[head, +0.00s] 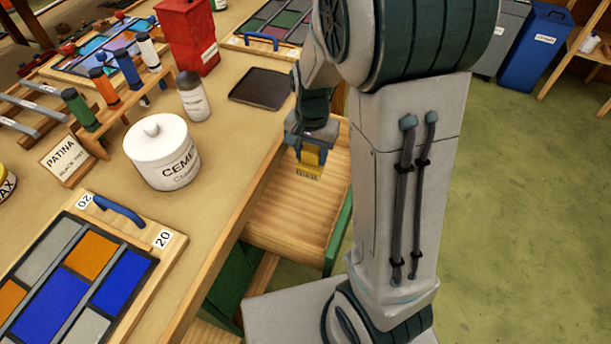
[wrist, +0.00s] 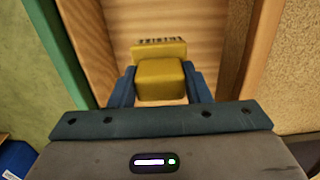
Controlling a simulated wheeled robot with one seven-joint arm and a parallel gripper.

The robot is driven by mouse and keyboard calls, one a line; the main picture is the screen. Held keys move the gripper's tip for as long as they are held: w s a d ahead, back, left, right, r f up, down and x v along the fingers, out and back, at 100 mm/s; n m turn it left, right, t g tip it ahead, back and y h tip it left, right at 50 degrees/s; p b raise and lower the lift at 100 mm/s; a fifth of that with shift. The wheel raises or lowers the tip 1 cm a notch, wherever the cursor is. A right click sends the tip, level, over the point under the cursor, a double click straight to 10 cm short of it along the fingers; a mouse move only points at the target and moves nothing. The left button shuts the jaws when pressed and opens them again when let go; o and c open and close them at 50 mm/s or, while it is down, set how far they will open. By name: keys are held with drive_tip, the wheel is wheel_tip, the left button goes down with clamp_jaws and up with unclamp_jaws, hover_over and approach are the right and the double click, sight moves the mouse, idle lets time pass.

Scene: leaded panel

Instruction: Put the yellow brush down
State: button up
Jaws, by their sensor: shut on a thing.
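The yellow brush (head: 308,168) is in my gripper (head: 311,150), over the open wooden drawer (head: 290,215) beside the workbench. In the wrist view the yellow brush (wrist: 160,78) sits between the two blue fingers of my gripper (wrist: 161,85), which are shut on it. Its bristles point down toward the drawer floor in the head view. The drawer's wooden floor (wrist: 205,30) shows behind it. I cannot tell whether the bristles touch the floor. The visible part of the drawer is empty.
The workbench (head: 235,130) holds a white lidded pot (head: 160,155), a grey bottle (head: 194,97), a dark tray (head: 261,88) and a leaded panel (head: 70,275). The drawer has a green front (head: 340,228).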

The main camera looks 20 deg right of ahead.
wheel_tip(320, 180, down, 10)
drive_tip(key=shift+s+r+b, duration=0.1)
drive_tip(key=shift+r+b, duration=0.15)
drive_tip(key=shift+b, duration=0.35)
drive_tip(key=shift+f, duration=0.1)
drive_tip(key=o, duration=0.9)
